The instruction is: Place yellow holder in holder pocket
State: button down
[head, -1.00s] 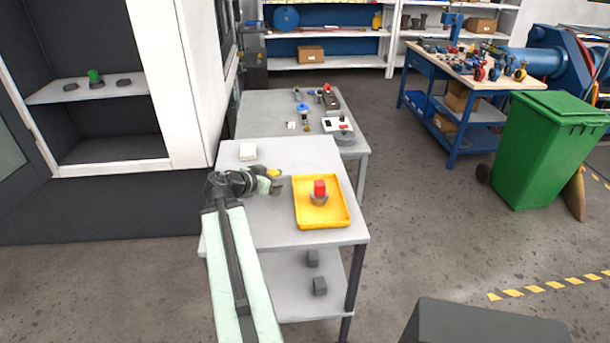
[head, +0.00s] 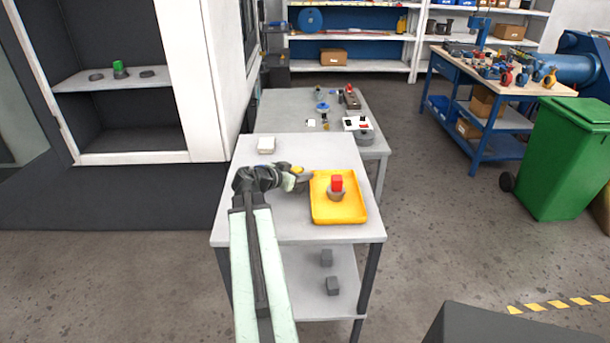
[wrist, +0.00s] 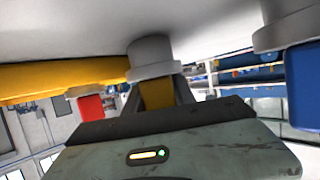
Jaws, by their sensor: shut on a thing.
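My gripper (head: 300,176) is shut on the yellow holder (head: 297,169), just left of the yellow tray (head: 338,216) on the grey table. In the wrist view the yellow block of the holder (wrist: 157,94) sits between my fingers, with a grey round base (wrist: 151,57) close to the table surface. I cannot tell whether the base touches the table. The tray holds a red block in a grey cup (head: 336,187). In the cabinet at left, a green block on a grey base (head: 119,69) stands between two dark round pieces (head: 97,76); I cannot tell whether these are pockets.
A small white box (head: 266,145) lies at the table's back left. A second table (head: 285,110) behind carries tools. In the wrist view a blue piece (wrist: 302,85) under a grey round part shows at right. A green bin (head: 565,155) stands at right.

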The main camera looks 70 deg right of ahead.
jog(key=shift+r, duration=0.1)
jog(key=shift+f, duration=0.25)
jog(key=c, duration=1)
grip_release()
jog(key=shift+c, duration=0.2)
